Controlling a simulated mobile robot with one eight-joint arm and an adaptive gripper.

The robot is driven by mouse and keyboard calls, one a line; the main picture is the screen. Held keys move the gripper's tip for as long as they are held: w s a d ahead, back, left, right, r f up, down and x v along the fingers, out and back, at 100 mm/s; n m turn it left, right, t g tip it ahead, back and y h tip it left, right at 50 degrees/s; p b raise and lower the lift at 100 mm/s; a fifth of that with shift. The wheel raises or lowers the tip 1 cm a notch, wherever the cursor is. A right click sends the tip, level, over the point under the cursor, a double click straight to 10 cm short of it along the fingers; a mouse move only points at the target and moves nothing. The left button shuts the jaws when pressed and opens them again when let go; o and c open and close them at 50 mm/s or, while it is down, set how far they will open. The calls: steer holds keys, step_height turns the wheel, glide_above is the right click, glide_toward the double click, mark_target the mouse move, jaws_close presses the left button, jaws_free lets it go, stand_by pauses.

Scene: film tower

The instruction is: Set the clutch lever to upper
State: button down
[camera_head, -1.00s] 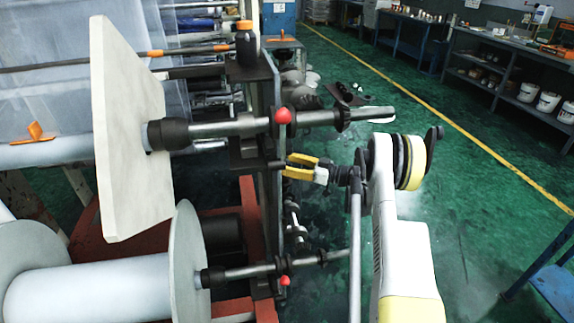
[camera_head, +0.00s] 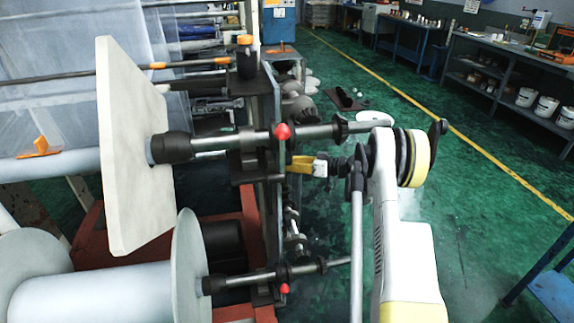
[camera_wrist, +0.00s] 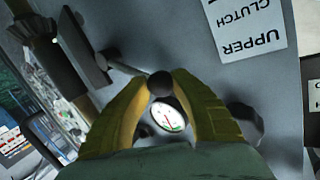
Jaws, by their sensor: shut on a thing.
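In the wrist view, the clutch lever shows as a black ball knob (camera_wrist: 160,84) on a thin rod from the grey panel (camera_wrist: 205,85). My gripper (camera_wrist: 163,77) has its two yellow fingers closed on this knob, one on each side. The upside-down "UPPER CLUTCH" label (camera_wrist: 248,28) is on the panel beside it. In the head view, my gripper (camera_head: 290,164) is against the right side of the machine frame. The knob is hidden there.
A round gauge (camera_wrist: 168,115) shows between my fingers. Another dark rounded part (camera_wrist: 243,122) is on the panel at right. Shafts with red knobs (camera_head: 283,131) (camera_head: 284,288) stick out above and below my gripper.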

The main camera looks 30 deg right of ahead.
steer(key=shift+w+r, duration=0.1)
steer(key=shift+w, duration=0.05)
steer(key=c, duration=1)
jaws_free()
steer(key=shift+a, duration=0.1)
steer(key=v, duration=1.2)
